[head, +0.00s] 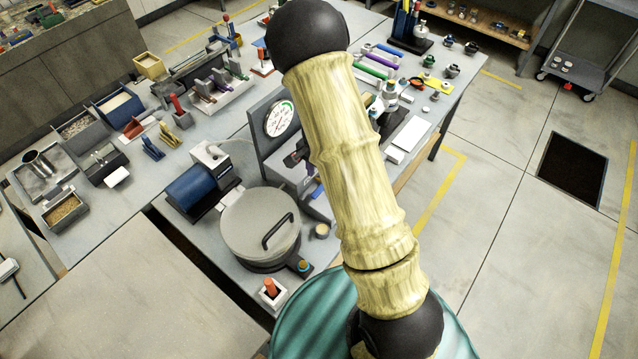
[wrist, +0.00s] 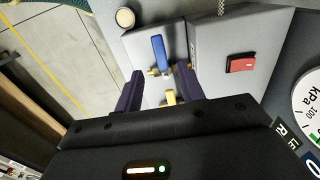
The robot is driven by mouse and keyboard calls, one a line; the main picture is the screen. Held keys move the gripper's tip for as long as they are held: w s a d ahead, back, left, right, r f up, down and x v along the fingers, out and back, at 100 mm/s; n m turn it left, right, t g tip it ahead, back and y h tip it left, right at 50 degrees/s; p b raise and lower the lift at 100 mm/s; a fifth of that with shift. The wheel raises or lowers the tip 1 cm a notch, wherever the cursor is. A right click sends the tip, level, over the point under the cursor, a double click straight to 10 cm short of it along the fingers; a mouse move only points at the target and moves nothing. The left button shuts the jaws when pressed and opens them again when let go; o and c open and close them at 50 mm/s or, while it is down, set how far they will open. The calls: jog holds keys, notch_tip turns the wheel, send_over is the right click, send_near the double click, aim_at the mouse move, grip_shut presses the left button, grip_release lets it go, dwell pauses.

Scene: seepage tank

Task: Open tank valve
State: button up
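In the wrist view, a blue lever handle (wrist: 159,50) stands on a brass fitting on a pale grey panel. A yellow handle (wrist: 169,97) sits below it, partly hidden by my gripper. I cannot tell which of the two is the tank valve. My gripper (wrist: 160,73) is open, with its two dark fingers apart on either side of the fitting below the blue handle. Nothing is clearly held, and contact cannot be told. In the head view, my arm hides much of this area. A round lidded tank (head: 258,219) stands on the table left of my arm.
A red rocker switch (wrist: 242,65) is right of the fingers. A pressure gauge (head: 280,118) stands on an upright panel behind the tank. A blue motor (head: 197,187) is left of the tank, and a red button box (head: 271,290) is in front. Open floor lies right.

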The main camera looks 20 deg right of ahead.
jog(key=shift+f+p, duration=0.55)
jog(key=shift+f, duration=2.55)
grip_shut()
